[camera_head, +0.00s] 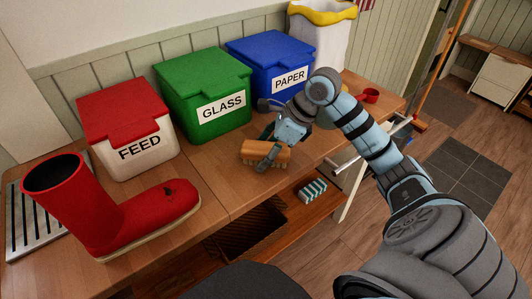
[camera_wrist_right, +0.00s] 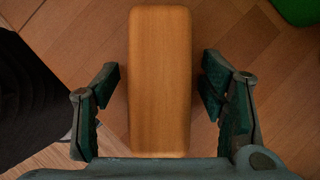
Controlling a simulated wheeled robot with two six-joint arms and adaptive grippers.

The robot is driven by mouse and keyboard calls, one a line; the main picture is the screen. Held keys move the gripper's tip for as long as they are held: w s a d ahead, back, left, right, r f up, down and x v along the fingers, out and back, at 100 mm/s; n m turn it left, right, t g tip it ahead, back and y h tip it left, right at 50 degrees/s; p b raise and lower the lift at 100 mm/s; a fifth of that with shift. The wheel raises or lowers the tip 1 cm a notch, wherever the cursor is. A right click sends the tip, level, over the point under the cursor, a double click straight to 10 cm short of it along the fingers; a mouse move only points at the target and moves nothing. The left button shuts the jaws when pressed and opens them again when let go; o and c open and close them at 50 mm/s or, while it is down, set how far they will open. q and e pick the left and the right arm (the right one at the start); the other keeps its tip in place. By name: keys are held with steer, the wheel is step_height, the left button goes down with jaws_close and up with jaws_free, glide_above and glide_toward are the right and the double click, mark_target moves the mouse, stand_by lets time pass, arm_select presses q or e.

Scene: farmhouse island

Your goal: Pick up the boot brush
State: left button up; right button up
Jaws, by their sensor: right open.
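The boot brush (camera_head: 252,152) has an orange-brown wooden back and pale bristles below. It rests on the wooden counter in front of the green GLASS bin. My right gripper (camera_head: 269,148) is over the brush and hides part of it. In the right wrist view the brush's wooden back (camera_wrist_right: 160,75) runs lengthwise between the two fingers of my open right gripper (camera_wrist_right: 160,84), with a gap on each side. My left gripper is not in view.
Feed (camera_head: 126,122), glass (camera_head: 202,90) and paper (camera_head: 272,66) bins line the counter's back. A muddy red boot (camera_head: 110,215) lies at left beside a slatted tray (camera_head: 28,235). A small red cup (camera_head: 371,95) stands at right. A striped brush-like item (camera_head: 311,190) sits on a lower shelf.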

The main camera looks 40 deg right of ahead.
steer(key=shift+s, duration=0.1)
steer(key=c, duration=1.2)
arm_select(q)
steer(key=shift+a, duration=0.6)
arm_select(e)
steer(key=shift+c, duration=0.5)
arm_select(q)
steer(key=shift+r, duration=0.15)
arm_select(e)
steer(key=shift+r+p, duration=0.35)
steer(key=shift+p, duration=0.1)
step_height(320, 180, up, 14)
steer(key=p, duration=0.5)
step_height(320, 180, up, 6)
steer(key=p, duration=0.5)
glide_above(265, 146)
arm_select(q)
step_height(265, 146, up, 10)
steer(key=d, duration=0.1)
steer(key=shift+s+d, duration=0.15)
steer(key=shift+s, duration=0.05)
arm_select(e)
steer(key=shift+s, duration=0.15)
steer(key=shift+f, duration=0.1)
